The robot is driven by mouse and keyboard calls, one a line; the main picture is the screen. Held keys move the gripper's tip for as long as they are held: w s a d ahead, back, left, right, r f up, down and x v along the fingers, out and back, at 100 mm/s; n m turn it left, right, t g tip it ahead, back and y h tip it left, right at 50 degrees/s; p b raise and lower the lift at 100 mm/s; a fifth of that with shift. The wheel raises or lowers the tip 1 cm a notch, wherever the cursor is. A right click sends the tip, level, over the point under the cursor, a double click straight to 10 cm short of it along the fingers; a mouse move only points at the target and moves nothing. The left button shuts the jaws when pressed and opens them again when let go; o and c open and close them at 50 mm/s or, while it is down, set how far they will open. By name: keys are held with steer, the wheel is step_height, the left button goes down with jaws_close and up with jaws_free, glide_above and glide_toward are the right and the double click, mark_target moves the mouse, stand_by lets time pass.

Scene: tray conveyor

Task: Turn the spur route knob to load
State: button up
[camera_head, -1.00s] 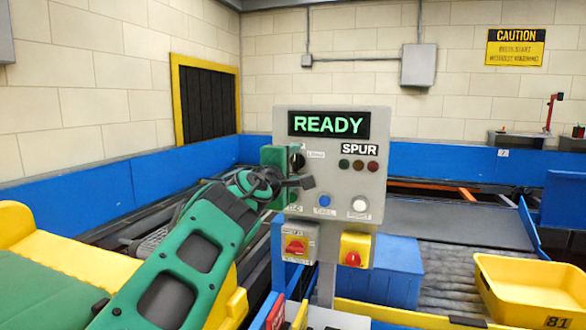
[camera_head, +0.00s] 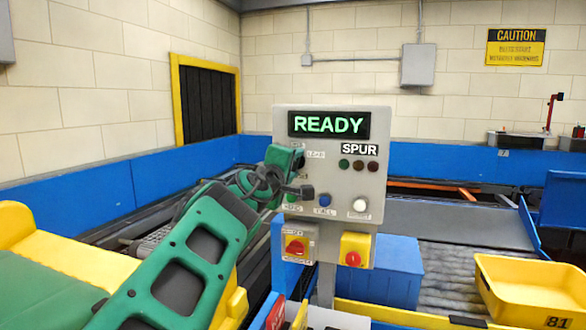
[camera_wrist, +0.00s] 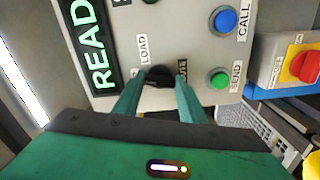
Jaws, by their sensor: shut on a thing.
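The spur route knob (camera_wrist: 158,75) is small and black, on the grey control panel (camera_head: 341,226). In the wrist view it sits between the two green fingers of my gripper (camera_wrist: 159,88), which is shut on it. The LOAD label (camera_wrist: 143,48) is up and left of the knob there, and another label, partly covered, is to its right. Which way the knob points is not clear. In the head view my gripper (camera_head: 298,162) is tilted at the panel's left edge and hides most of the knob.
The panel display (camera_head: 329,124) reads READY. Close to my gripper are a green SEND button (camera_wrist: 219,79) and a blue CALL button (camera_wrist: 224,19). A white button (camera_head: 360,204) and red knobs are lower. A yellow tote (camera_head: 528,270) stands at right.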

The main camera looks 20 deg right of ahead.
steer(key=m, duration=0.4)
steer(key=shift+f, duration=0.35)
steer(key=m, duration=0.4)
steer(key=shift+m, duration=0.6)
steer(key=o, duration=0.8)
steer(key=shift+o, duration=1.3)
steer(key=shift+r, duration=0.15)
